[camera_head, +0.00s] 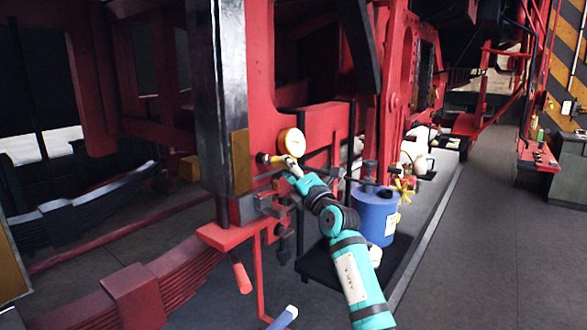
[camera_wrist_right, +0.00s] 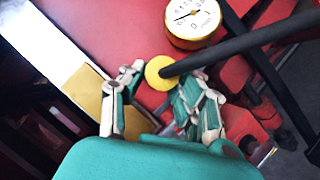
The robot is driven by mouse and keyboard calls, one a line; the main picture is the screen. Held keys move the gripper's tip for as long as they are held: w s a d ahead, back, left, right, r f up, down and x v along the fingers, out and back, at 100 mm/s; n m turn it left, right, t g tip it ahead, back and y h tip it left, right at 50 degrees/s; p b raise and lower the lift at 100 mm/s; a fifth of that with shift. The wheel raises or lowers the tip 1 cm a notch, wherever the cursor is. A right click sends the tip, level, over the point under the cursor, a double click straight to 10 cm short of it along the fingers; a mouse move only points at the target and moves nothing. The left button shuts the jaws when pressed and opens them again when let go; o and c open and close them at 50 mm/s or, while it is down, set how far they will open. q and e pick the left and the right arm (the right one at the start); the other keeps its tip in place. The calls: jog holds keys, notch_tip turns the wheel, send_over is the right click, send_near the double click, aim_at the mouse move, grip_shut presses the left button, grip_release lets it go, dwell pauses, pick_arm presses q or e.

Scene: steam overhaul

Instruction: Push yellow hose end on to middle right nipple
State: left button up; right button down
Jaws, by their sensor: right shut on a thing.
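My right gripper (camera_head: 287,165) reaches up to the red frame below a round gauge. In the right wrist view its fingers (camera_wrist_right: 155,100) are closed around the yellow hose end (camera_wrist_right: 158,72), which shows as a round yellow face between the fingertips. A black hose (camera_wrist_right: 235,45) runs from it to the upper right.
The white-faced gauge (camera_head: 291,142) is close above the right gripper and also shows in the right wrist view (camera_wrist_right: 193,18). A brass-coloured plate (camera_head: 240,157) is to the left. A blue drum (camera_head: 376,214) stands behind my right arm. The floor at right is clear.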

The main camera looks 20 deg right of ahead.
jog(key=shift+w+a+r, duration=0.1)
jog(key=shift+a+r, duration=0.05)
jog(key=shift+r, duration=0.05)
